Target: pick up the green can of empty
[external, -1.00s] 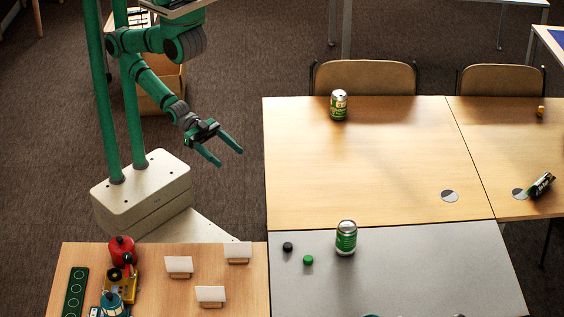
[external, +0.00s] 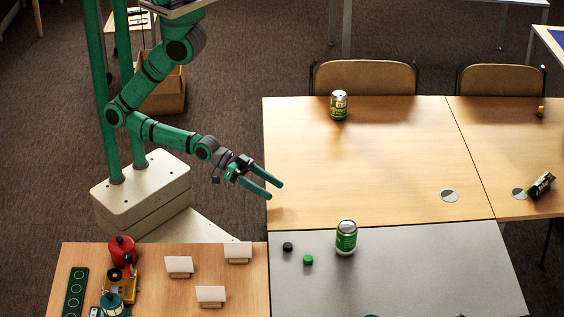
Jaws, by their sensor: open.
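A green and white can (external: 346,238) stands upright on the grey table (external: 420,275). A second green can with a white label (external: 339,105) stands upright near the back edge of the wooden table (external: 380,165). I cannot tell from the view which one is empty. A dark can with some green (external: 542,184) lies tilted at the far right. My gripper (external: 276,190) is open and empty, with its fingers pointing right at the left edge of the wooden table. It is to the left of and behind the nearer can, apart from it.
A black cap (external: 288,246) and a green cap (external: 308,260) lie left of the nearer can. White cards (external: 211,295) and a red pot (external: 122,250) stand on the lower-left table. Chairs (external: 366,78) stand behind. The wooden table's middle is clear.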

